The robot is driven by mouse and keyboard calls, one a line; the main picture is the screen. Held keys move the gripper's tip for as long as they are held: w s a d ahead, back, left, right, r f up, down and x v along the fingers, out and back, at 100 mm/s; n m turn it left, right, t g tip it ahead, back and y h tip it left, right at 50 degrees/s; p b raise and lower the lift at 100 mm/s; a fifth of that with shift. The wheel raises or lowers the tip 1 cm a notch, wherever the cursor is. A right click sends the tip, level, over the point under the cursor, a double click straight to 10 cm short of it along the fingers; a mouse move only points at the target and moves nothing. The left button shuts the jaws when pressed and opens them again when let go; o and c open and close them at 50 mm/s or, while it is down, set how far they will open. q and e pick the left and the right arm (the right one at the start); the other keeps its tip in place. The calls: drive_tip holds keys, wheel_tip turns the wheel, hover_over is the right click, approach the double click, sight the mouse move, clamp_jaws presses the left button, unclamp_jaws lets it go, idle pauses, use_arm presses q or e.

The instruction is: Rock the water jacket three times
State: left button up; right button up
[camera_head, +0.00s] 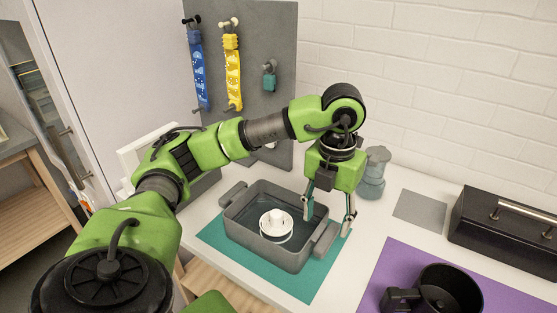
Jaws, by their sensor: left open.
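The water jacket, a grey rectangular tub (257,250) with a handle at each end, sits on a teal mat (222,238). It looks level. Dark liquid and a round white piece (276,226) with a raised centre are inside it. My left gripper (328,222) points down at the tub's right end with its fingers apart. One finger is by the inner side of the right wall, the other beyond the right handle (326,240). I cannot tell whether either finger touches the tub. My right gripper is out of view.
A translucent grey-blue container (373,174) stands just behind my left gripper. A purple mat (385,278) with a black pan-like vessel (447,291) and a dark box with a metal bar (505,232) lie right. Blue (200,70) and yellow (232,72) strips hang on a grey board.

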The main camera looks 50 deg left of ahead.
use_arm(q)
drive_tip(key=shift+r+p, duration=0.8)
drive_tip(key=shift+r, duration=0.5)
drive_tip(key=shift+r, duration=0.1)
wheel_tip(320, 180, up, 12)
idle(0.3)
